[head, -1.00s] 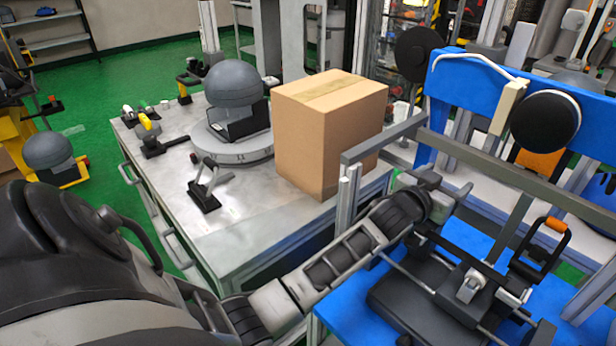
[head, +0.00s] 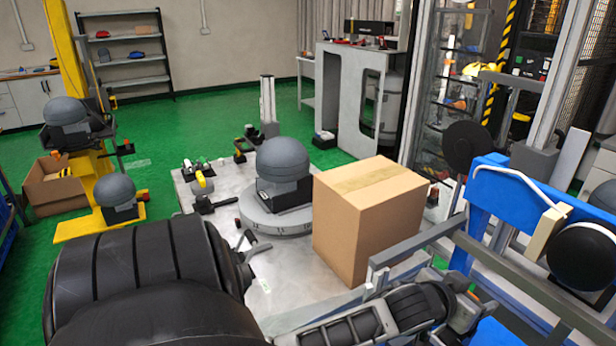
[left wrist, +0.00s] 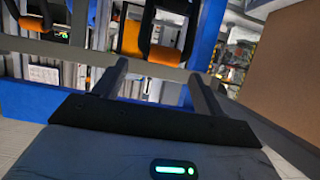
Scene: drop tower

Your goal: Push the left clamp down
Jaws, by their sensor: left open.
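My left gripper (head: 468,307) is low right in the head view, beside the grey rail and below the cardboard box. In the left wrist view its two fingers (left wrist: 158,85) are apart with nothing between them. Beyond them, black clamp-like handles with orange grips show: one near the top middle (left wrist: 165,55), one at the top left (left wrist: 40,25). I cannot tell for sure which is the left clamp. No contact between fingers and handles shows. In the head view the orange-handled clamp is out of frame. My right gripper is not in view.
A cardboard box (head: 368,215) stands on the metal table (head: 275,290) next to a grey dome (head: 283,170). A grey rail (head: 540,285) and the blue frame (head: 530,205) lie close to my left gripper.

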